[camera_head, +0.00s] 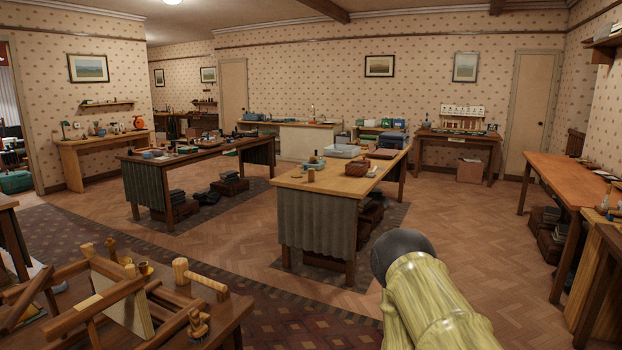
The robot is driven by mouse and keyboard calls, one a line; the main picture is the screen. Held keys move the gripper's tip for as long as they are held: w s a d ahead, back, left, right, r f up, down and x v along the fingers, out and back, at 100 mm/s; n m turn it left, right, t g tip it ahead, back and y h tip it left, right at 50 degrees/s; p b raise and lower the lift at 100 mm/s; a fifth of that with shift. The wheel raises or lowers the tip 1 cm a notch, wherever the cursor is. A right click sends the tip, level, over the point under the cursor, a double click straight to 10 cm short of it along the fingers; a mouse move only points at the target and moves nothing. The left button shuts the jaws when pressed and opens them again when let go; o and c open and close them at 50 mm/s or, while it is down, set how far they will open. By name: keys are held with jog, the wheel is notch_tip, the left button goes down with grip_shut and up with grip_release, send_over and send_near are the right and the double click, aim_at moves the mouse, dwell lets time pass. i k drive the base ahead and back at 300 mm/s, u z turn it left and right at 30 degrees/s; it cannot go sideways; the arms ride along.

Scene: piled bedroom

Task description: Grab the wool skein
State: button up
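I cannot pick out a wool skein for sure; the small things on the tables are too far off to tell. The nearer middle table (297,181) carries a brown basket-like thing (357,168), a pale tub (342,151) and several small items. The table behind it on the left (135,167) also holds several small things. A part of my arm, streaked yellow-green with a dark round end, shows at the lower right. My gripper's fingers are not in view.
A wooden frame (118,300) with several small wooden pieces stands on a table at the lower left. A long side table (565,180) runs along the right wall. The parquet floor (455,225) between it and the middle table is clear. Boxes lie under the tables.

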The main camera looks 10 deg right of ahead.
aim_at(311, 175)
jog(key=z, duration=0.3)
jog(key=i, duration=4)
jog(key=u, duration=0.45)
